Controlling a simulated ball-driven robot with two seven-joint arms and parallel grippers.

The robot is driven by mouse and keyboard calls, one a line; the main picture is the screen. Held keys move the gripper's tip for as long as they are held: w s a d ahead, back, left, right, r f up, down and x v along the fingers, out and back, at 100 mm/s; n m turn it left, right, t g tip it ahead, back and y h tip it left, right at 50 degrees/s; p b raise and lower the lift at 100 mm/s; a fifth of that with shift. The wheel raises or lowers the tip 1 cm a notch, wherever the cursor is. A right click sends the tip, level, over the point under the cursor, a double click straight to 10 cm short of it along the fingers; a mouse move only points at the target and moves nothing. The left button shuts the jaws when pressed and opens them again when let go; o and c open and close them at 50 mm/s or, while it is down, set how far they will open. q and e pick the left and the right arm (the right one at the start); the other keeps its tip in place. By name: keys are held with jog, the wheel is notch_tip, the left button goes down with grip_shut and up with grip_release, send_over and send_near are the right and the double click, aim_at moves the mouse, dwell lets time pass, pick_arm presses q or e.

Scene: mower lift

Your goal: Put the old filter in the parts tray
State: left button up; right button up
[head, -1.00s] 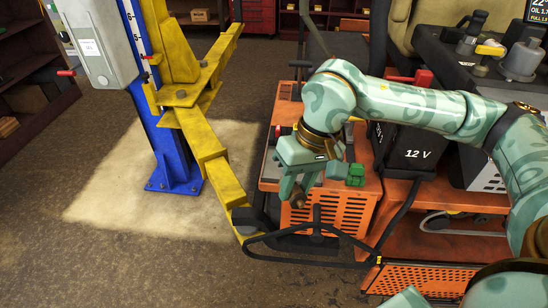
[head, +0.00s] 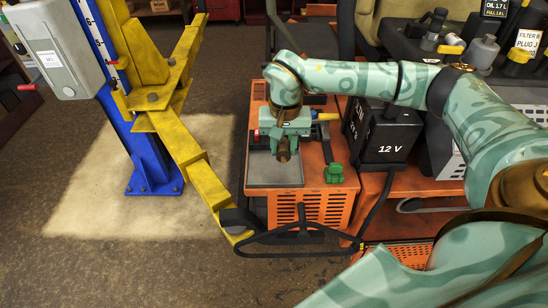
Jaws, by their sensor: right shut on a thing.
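My right gripper (head: 283,149) reaches in from the right and points down over the orange mower deck. It is shut on a small brown piece (head: 283,151), which I take to be the old filter; the fingers partly cover it. A flat grey tray (head: 275,175), which looks like the parts tray, lies on the deck right below and around the gripper in the picture. I cannot tell whether the brown piece touches it. My left gripper is out of view.
A green part (head: 334,173) sits on the deck just right of the tray. A black 12 V battery (head: 390,135) stands further right. A yellow lift arm (head: 200,180) and blue post (head: 150,160) are at left.

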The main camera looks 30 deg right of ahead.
aim_at(274, 169)
jog(key=w+f, duration=0.1)
jog(key=a+f, duration=0.1)
jog(key=shift+w+a+f, duration=0.1)
jog(key=shift+w+f, duration=0.2)
jog(key=shift+w, duration=0.05)
jog(key=shift+w+f, duration=0.15)
jog(key=shift+f, duration=1.5)
jog(key=shift+f, duration=0.1)
jog(key=o, duration=1)
jog(key=shift+c, duration=0.2)
notch_tip(274, 169, up, 12)
